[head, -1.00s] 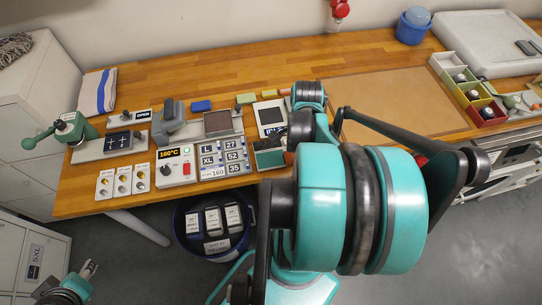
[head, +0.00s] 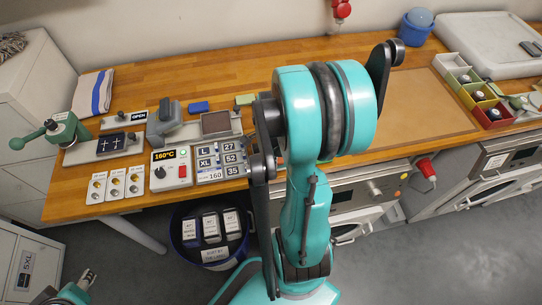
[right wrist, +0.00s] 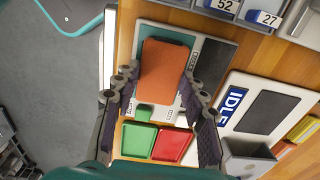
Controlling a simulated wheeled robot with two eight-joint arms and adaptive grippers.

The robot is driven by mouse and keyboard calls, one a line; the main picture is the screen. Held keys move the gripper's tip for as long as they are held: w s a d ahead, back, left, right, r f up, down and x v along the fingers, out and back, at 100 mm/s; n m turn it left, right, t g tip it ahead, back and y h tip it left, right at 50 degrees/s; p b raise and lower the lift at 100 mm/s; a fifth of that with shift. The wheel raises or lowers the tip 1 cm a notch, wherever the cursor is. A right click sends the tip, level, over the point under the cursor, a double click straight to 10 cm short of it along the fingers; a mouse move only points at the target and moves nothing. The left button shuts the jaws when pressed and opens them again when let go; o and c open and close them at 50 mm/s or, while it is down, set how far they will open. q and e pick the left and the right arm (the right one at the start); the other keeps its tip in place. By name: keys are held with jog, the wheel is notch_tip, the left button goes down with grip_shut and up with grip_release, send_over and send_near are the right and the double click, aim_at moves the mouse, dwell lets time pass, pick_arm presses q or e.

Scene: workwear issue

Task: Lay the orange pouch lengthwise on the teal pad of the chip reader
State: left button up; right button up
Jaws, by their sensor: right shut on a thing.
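The orange pouch (right wrist: 163,72) shows in the right wrist view, its long side running along the teal pad. My right gripper (right wrist: 160,80) is shut on it, with one finger at each long side. The chip reader (right wrist: 217,60) is a grey slab under the pouch. Its teal pad (right wrist: 178,104) shows around the pouch's edges; I cannot tell whether the pouch touches it. In the head view my right arm hides the reader, pouch and right gripper. My left gripper (head: 88,278) is at the lower left, away from the table; its finger gap is too small to judge.
Green (right wrist: 138,136) and red (right wrist: 172,145) trays lie near the reader. A white device marked IDLE (right wrist: 262,112) is to the right. The size-number board (head: 221,160) and 160°C box (head: 171,168) stand at the table front. A brown mat (head: 415,100) lies bare.

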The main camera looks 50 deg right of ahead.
jog(key=shift+f+b, duration=0.2)
jog(key=shift+b, duration=0.1)
jog(key=o, duration=1.1)
jog(key=shift+r, duration=0.1)
jog(key=shift+o, duration=0.2)
jog(key=shift+r, duration=0.1)
